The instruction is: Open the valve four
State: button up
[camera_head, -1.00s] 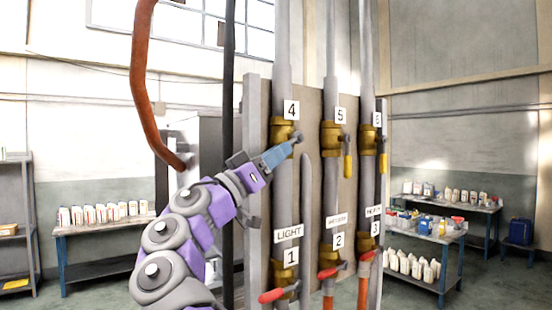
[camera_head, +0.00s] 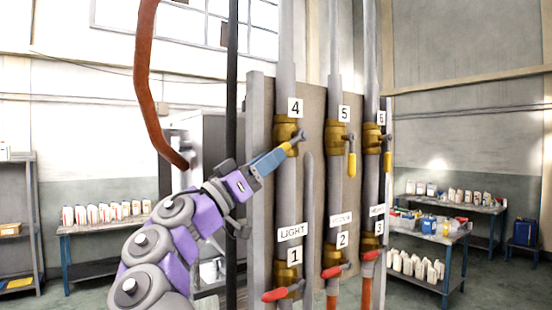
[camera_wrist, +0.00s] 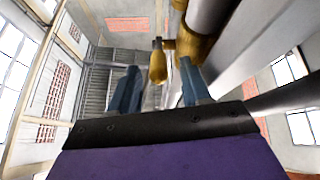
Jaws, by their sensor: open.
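Valve four is a brass valve (camera_head: 285,131) on the left pipe, below the label 4. Its grey lever shows at the right, and part of its yellow handle (camera_head: 285,152) shows by the ends of my fingers. My gripper (camera_head: 274,158) is open, coming from the lower left. In the wrist view the yellow handle (camera_wrist: 157,64) lies between the two blue fingers of my gripper (camera_wrist: 159,70), with a gap on each side. The brass body (camera_wrist: 190,46) is just right of it. I cannot tell how deep the handle sits between the fingers.
Valve five (camera_head: 338,136) and valve six (camera_head: 373,138) are to the right, with yellow handles hanging down. Red-handled valve one (camera_head: 286,289) is below valve four. A hanging brown hose (camera_head: 146,75) and a dark post (camera_head: 232,90) are left of the panel (camera_head: 315,110).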

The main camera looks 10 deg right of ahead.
jog(key=v, duration=1.4)
jog(key=shift+w+a+f, duration=0.2)
